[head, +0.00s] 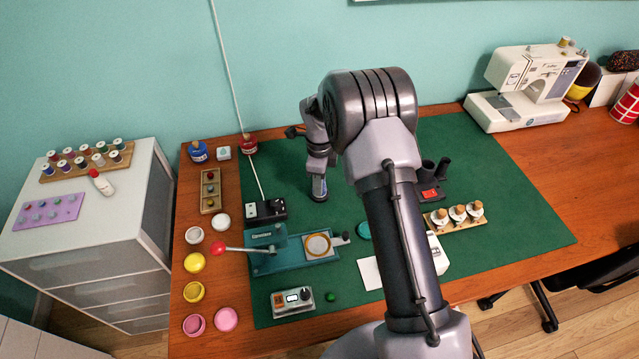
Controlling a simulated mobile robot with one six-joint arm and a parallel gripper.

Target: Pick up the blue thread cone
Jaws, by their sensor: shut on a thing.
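My gripper (319,178) is at the back of the green mat, left of my arm, pointing down. It is shut on a small bluish, upright thing (320,188) that looks like the blue thread cone. The fingers cover much of it, and I cannot tell whether its base touches the mat.
The green cutting mat (520,220) covers most of the wooden table. A blue jar (198,151) and a red jar (249,144) stand at the back left. A teal press (275,262) is in front.

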